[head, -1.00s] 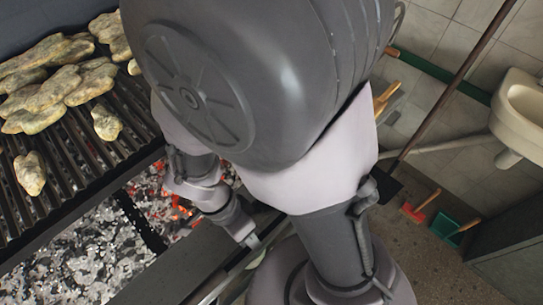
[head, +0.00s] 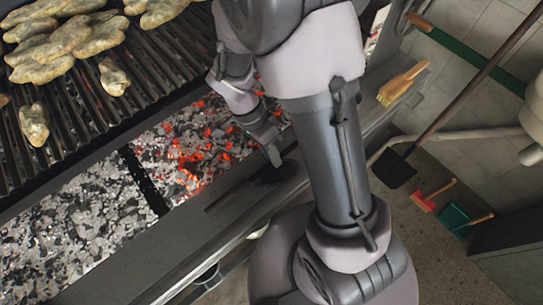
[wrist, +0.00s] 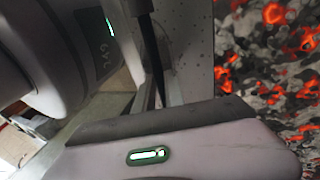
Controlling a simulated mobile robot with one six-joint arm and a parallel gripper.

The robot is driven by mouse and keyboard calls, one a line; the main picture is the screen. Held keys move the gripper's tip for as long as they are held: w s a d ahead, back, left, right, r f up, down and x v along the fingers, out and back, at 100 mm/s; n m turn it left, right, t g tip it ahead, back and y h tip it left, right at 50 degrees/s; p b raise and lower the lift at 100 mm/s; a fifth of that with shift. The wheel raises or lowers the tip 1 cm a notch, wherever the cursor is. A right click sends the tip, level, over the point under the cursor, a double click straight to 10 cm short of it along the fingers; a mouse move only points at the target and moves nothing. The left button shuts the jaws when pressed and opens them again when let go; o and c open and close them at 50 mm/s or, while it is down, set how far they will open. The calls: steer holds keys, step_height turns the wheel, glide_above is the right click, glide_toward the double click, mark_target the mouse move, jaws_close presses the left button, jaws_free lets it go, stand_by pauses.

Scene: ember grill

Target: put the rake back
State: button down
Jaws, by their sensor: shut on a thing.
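My gripper (head: 272,154) is low over the grill's front ledge, beside the ember bed. It is shut on a thin dark bar (wrist: 157,60), which shows in the wrist view running down to the gripper's pad; I take it to be the rake. Most of the rake is hidden by my gripper and arm. A dark patch (head: 276,173) lies on the ledge just below the fingertips; I cannot tell whether it is part of the rake or a shadow.
Glowing embers (head: 205,135) lie beside the ledge (head: 225,215). The grate (head: 75,110) with several food pieces is at the left. A wooden brush (head: 402,83) lies on the ledge. A long-handled tool (head: 440,115) leans at the right. A red-bladed tool (head: 424,203) and green dustpan (head: 455,218) are on the floor.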

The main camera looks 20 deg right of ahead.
steer(key=shift+f, duration=0.55)
steer(key=shift+r, duration=0.15)
steer(key=c, duration=1.4)
jaws_free()
